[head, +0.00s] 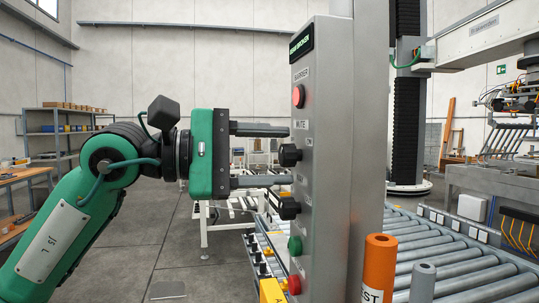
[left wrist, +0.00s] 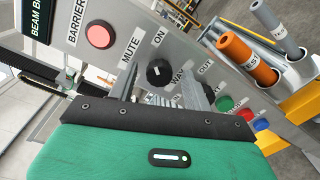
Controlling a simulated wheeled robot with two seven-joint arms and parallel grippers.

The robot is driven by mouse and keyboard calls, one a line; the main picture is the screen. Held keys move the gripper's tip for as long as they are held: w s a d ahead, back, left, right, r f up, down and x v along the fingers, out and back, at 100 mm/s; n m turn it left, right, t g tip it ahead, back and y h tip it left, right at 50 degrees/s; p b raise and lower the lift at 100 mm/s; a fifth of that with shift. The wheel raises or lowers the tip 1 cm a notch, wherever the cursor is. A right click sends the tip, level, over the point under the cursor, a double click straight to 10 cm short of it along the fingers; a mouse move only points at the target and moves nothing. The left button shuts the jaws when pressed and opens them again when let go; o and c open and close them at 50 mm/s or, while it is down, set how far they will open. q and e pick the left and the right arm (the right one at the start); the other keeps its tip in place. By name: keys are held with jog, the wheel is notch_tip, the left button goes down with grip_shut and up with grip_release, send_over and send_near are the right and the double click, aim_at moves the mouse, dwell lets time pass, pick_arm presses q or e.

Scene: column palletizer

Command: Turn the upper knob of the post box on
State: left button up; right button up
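The grey post box (head: 325,160) stands upright in the middle of the head view. Its upper knob (head: 290,155) is black and sits under the MUTE label; the left wrist view shows it (left wrist: 159,73) near the ON label. A small pale mark shows on the knob, but I cannot tell its exact direction. My left gripper (head: 280,156) points at the panel, fingers apart, one above and one below the knob's height. In the left wrist view the fingers (left wrist: 162,85) lie either side of the knob, with gaps. My right gripper is not in view.
A red button (head: 298,96) sits above the knob. A second black knob (head: 284,205), a green button (head: 295,245) and a lower red button (head: 294,284) sit below. An orange post (head: 378,262) and a roller conveyor (head: 460,262) stand to the right.

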pick_arm(q)
jog(key=shift+a, duration=0.1)
jog(key=shift+a, duration=0.3)
jog(key=b+v, duration=0.1)
jog(key=v, duration=1.2)
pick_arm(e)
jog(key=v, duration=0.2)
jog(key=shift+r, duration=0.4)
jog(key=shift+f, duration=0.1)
